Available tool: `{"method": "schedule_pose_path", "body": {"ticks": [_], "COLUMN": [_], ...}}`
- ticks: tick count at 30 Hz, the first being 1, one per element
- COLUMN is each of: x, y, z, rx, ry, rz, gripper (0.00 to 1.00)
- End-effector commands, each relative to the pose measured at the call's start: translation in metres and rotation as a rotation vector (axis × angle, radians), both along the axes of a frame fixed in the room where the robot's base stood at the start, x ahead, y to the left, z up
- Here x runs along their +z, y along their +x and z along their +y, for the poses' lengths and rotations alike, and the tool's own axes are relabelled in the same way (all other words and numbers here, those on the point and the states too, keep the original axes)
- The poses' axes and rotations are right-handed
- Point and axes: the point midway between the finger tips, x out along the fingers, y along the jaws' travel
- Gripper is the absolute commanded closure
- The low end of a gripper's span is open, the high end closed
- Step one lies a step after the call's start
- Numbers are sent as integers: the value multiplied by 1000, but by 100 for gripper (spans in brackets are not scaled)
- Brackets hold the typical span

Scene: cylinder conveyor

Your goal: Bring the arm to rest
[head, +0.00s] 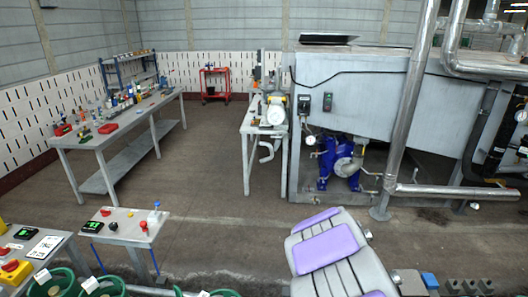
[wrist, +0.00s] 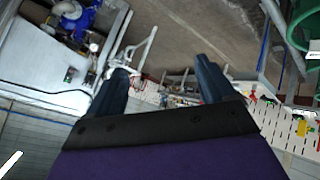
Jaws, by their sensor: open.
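My gripper (wrist: 163,80) shows in the wrist view with its two dark fingers spread wide apart. It is open and nothing is between the fingers. Beyond them the wrist view shows the floor and the room tilted nearly upside down. In the head view the gripper is not visible. A grey and purple padded shape at the bottom centre of the head view appears to be part of my own body.
A long workbench (head: 85,143) holds tools. A large grey tank (head: 350,75) with a blue pump (head: 340,165) stands right. Metal pipes (head: 450,191) flank it. The middle floor is clear.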

Motion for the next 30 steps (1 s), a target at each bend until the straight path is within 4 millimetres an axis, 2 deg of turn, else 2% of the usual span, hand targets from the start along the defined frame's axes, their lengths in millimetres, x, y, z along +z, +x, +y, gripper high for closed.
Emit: {"method": "schedule_pose_path", "body": {"ticks": [1, 4, 6, 9, 14, 17, 20, 27, 30], "x": [20, 49, 65, 84, 104, 109, 112, 115, 118], "y": [-4, -23, -43, -79, -147, -194, -243, -362, -400], "z": [-18, -52, -72, -93, -106, -101, -87, -31, -9], "rx": [-73, -225, -328, -466, -650, -736, -796, -826, -802], "ry": [-31, -81, -101, -110, -86, -50, -5, 106, 136], "rz": [-8, 9, 34, 85, 206, 304, 417, 729, 835], "gripper": [17, 17, 17, 17, 17, 17, 17, 17, 17]}}
